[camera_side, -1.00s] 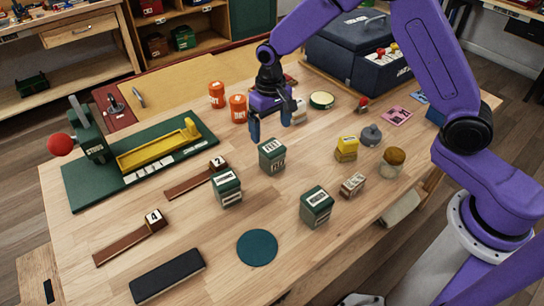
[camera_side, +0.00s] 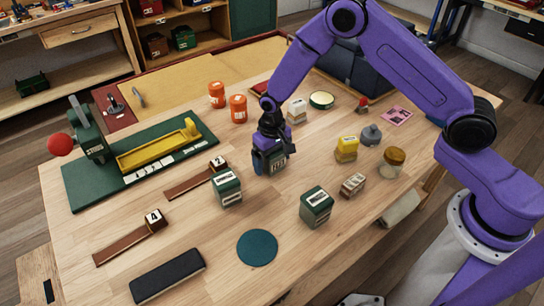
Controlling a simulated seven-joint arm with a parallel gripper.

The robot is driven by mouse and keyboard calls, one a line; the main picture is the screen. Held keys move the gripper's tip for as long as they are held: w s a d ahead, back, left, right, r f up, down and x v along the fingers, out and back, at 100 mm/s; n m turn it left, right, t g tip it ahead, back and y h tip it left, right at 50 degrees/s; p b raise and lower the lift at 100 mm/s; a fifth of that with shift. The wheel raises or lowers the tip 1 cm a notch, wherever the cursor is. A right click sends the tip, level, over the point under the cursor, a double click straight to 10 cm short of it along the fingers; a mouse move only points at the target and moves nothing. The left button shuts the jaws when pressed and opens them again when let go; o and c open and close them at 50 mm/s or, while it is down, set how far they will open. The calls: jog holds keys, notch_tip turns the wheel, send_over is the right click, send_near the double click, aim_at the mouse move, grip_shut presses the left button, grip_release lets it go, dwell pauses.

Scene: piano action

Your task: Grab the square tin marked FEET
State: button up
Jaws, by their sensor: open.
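Three green square tins with white labels stand on the table; the lettering is too small to read, so I cannot tell which is marked FEET. The middle tin (camera_side: 278,163) is largely hidden by my gripper (camera_side: 271,164), which points down over it, with its open fingers at the tin's sides. I cannot tell whether they touch it. A second tin (camera_side: 227,188) stands left and nearer, close to the gripper. The third tin (camera_side: 316,206) stands right and nearer, clear of it.
A yellow tin (camera_side: 346,149), a grey weight (camera_side: 371,135) and a jar (camera_side: 391,163) stand at the right. Orange canisters (camera_side: 238,108) stand behind left. A green board (camera_side: 80,184) with a yellow tray lies left. A teal disc (camera_side: 257,248) lies in front.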

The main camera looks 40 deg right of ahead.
jog(key=shift+f, duration=0.15)
jog(key=c, duration=1.2)
jog(key=shift+c, duration=0.2)
